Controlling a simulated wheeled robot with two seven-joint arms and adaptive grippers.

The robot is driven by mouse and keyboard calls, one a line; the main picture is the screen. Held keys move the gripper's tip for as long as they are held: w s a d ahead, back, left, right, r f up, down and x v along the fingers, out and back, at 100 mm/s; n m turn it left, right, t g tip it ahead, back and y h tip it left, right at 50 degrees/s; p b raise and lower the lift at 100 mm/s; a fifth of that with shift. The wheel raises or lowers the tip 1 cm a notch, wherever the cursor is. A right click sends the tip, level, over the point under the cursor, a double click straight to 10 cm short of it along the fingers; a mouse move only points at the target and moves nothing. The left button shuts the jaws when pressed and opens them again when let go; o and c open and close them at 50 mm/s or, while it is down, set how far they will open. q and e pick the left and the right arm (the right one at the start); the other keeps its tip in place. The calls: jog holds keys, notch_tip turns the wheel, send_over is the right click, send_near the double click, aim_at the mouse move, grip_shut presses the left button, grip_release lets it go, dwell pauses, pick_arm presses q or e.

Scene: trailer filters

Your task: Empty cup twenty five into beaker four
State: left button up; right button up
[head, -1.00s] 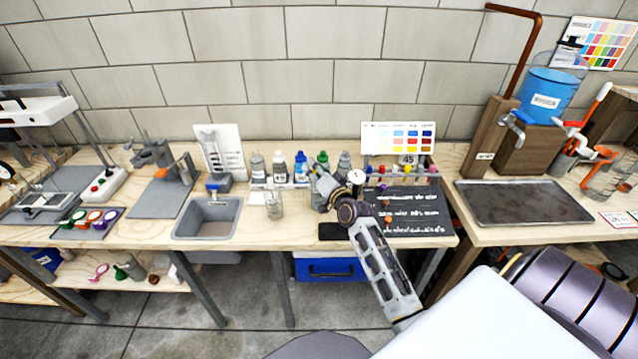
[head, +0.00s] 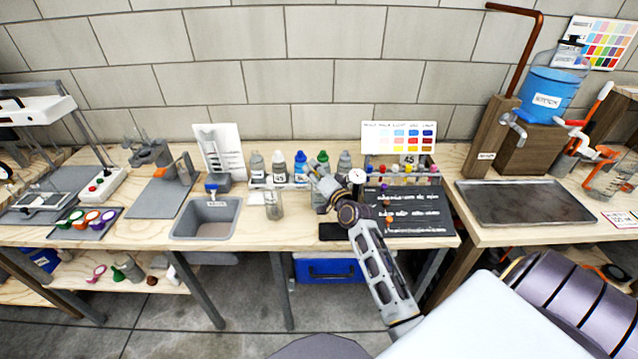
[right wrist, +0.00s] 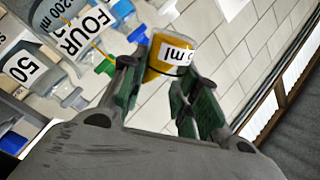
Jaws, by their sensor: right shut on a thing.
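My right gripper (head: 314,180) is over the middle bench, just right of the clear glass beaker (head: 273,205). In the right wrist view its fingers (right wrist: 157,88) are shut on a small clear cup (right wrist: 168,58) holding yellow-orange liquid. In the head view the cup is too small and covered to make out. My left gripper is not in view.
Several capped bottles (head: 279,168) stand behind the beaker. A grey sink (head: 207,218) is to its left. A dark writing board (head: 415,212) lies to the right, near small coloured-capped vials (head: 400,170). A dark tray (head: 522,203) lies on the right bench.

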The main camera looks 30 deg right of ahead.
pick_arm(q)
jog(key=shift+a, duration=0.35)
pick_arm(e)
jog(key=shift+r, duration=0.1)
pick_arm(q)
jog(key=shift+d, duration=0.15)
pick_arm(e)
jog(key=shift+m, duration=0.3)
jog(key=shift+d, duration=0.1)
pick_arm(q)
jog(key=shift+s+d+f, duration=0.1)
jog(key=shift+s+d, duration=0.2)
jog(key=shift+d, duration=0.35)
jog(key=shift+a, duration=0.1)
pick_arm(e)
jog(key=shift+m, duration=0.4)
jog(key=shift+r, duration=0.1)
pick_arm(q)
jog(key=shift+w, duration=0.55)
